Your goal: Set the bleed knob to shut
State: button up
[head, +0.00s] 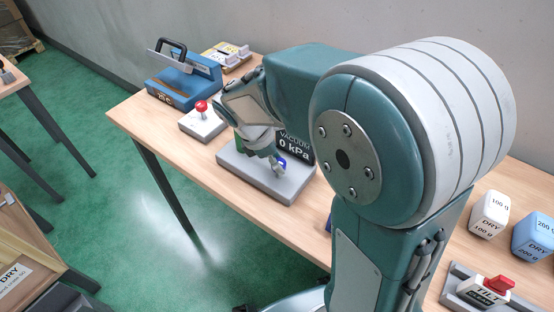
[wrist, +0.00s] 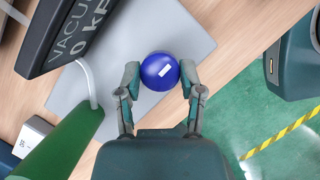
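The bleed knob (wrist: 160,71) is a round blue knob with a short, slanted white mark on top. It stands on a light grey base plate (wrist: 205,45). My gripper (wrist: 160,80) has one finger on each side of the knob, and both fingertips appear to touch it. In the head view, my gripper (head: 268,152) reaches down over the grey base plate (head: 262,183), hiding most of the knob. A dark display (head: 297,146) behind reads VACUUM 0 kPa; its edge shows in the wrist view (wrist: 62,35). I see no position lettering beside the knob.
A green cylinder (wrist: 62,140) and a pale hose (wrist: 87,80) are close left of my gripper in the wrist view. A red-knobbed box (head: 202,122) and a blue device (head: 184,82) stand farther left on the table (head: 140,112).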

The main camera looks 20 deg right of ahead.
jog(key=shift+m, duration=0.3)
jog(key=m, duration=0.1)
jog(key=m+g, duration=0.1)
jog(key=m, duration=0.1)
jog(key=shift+f+m+g+y, duration=0.1)
jog(key=shift+m+g+y, duration=0.2)
jog(key=m+g+y, duration=0.1)
jog(key=m, duration=0.3)
jog(key=shift+w+d+m, duration=0.1)
jog(key=shift+m, duration=0.2)
jog(key=m+y, duration=0.1)
jog(key=m, duration=0.1)
jog(key=m+g+y, duration=0.1)
jog(key=m, duration=0.2)
jog(key=shift+d, duration=0.1)
jog(key=shift+m+y, duration=0.9)
jog(key=shift+m, duration=1.2)
jog(key=o, duration=1.2)
